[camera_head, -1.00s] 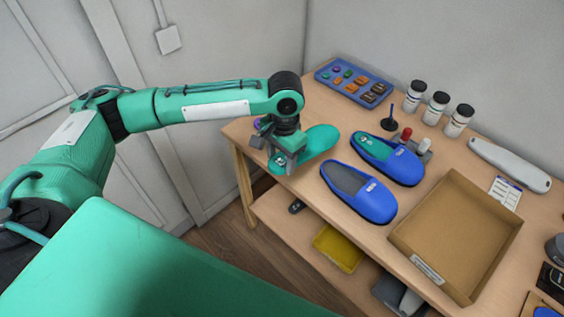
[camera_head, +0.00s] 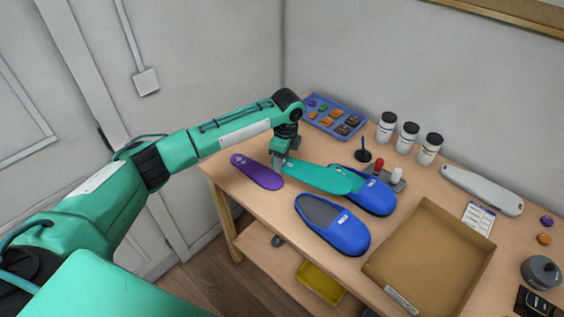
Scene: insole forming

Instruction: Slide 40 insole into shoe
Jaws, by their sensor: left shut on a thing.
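My left gripper (camera_head: 281,161) is shut on the heel end of a teal insole (camera_head: 322,179). The insole is held above the table, its front end over the far blue shoe (camera_head: 376,197) and hiding much of that shoe's opening. The near blue shoe (camera_head: 338,226) lies on the table with its grey inside showing. A purple insole (camera_head: 257,171) lies flat on the table left of the teal one. I cannot read any size number on the insoles. My right gripper is not in the picture.
An open cardboard box (camera_head: 431,258) stands right of the shoes.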

